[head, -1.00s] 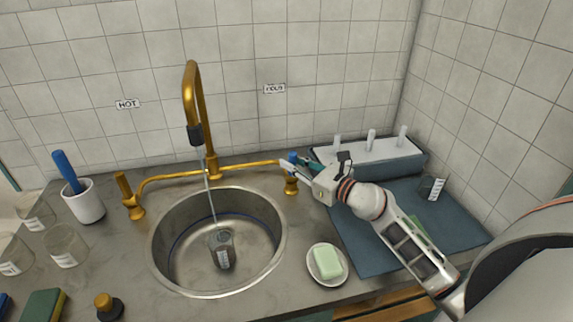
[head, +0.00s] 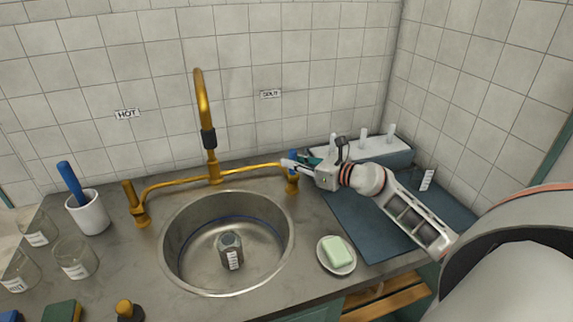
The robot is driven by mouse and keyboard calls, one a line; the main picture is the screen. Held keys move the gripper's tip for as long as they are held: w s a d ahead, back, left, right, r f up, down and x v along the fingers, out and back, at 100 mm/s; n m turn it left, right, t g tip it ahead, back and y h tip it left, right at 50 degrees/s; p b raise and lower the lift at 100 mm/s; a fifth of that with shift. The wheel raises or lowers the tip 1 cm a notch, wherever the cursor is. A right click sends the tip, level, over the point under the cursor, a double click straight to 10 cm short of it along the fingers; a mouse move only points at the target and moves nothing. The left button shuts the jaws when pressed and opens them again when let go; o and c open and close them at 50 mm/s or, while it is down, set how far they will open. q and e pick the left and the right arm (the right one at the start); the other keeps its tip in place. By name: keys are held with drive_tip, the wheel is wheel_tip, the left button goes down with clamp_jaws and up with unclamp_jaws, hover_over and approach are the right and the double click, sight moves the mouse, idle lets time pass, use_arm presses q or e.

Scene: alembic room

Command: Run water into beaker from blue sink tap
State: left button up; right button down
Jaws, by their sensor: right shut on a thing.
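A brass gooseneck faucet (head: 203,100) with a dark nozzle stands behind the round steel sink (head: 172,262). A labelled glass beaker (head: 230,250) stands in the sink, below the nozzle in the picture. It seems to hold liquid, but I cannot tell how much. I see no water stream from the nozzle. The blue tap (head: 293,158) is at the right end of the brass pipe, below the COLD sign (head: 270,94). My right gripper (head: 291,163) is shut on the blue tap, whose handle is partly hidden by the fingers. My left gripper is not in view.
A brass tap (head: 131,195) is at the left, below the HOT sign (head: 127,114). A soap dish (head: 337,268) lies right of the sink. A peg rack (head: 380,152) and blue mat (head: 365,232) are beyond. Glass beakers (head: 77,261) and a white cup (head: 92,214) stand left.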

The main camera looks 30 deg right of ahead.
drive_tip(key=shift+a+f, duration=0.1)
drive_tip(key=shift+f, duration=0.1)
drive_tip(key=c, duration=1.9)
unclamp_jaws()
drive_tip(key=shift+r, duration=0.1)
drive_tip(key=v, duration=1.2)
drive_tip(key=shift+r, duration=0.15)
